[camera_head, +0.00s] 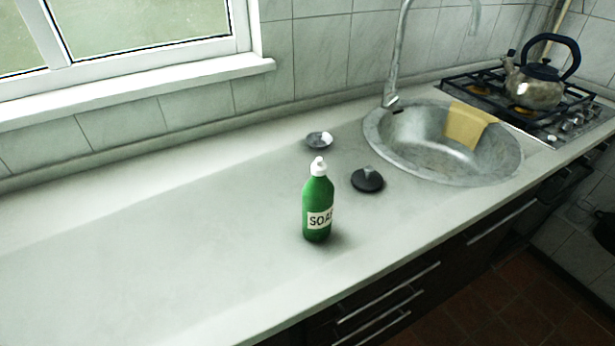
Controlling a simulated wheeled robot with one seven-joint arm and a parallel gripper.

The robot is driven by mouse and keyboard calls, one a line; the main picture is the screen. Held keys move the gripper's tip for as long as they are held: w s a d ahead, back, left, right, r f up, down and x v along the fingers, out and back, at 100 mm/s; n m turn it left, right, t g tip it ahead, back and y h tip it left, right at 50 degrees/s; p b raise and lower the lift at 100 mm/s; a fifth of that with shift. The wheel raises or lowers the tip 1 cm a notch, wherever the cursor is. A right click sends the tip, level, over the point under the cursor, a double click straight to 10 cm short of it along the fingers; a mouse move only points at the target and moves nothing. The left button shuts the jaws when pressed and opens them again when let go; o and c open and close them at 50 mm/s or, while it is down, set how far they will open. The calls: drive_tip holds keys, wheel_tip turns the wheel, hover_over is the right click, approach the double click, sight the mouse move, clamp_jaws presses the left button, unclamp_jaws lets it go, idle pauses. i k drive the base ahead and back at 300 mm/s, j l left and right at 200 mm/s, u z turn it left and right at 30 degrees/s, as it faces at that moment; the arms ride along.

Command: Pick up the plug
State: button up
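A dark round plug (367,180) with a small raised grey knob on top lies flat on the pale counter (150,240). It sits between the green soap bottle (318,208) and the sink (478,166), apart from both. My gripper is not in view.
The white-capped soap bottle stands upright left of and nearer than the plug. A small grey dish (313,141) with something white lies behind it. A kettle (537,85) stands on the hob. The counter's left is clear.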

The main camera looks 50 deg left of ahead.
sight(366, 179)
drive_tip(key=u, duration=1.3)
drive_tip(key=i+l, duration=0.1)
drive_tip(key=l, duration=0.3)
drive_tip(key=i+l+u, duration=0.1)
drive_tip(key=l, duration=0.35)
drive_tip(key=i+l, duration=0.1)
drive_tip(key=l, duration=0.3)
drive_tip(key=i+l+u, duration=0.1)
drive_tip(key=l, duration=0.35)
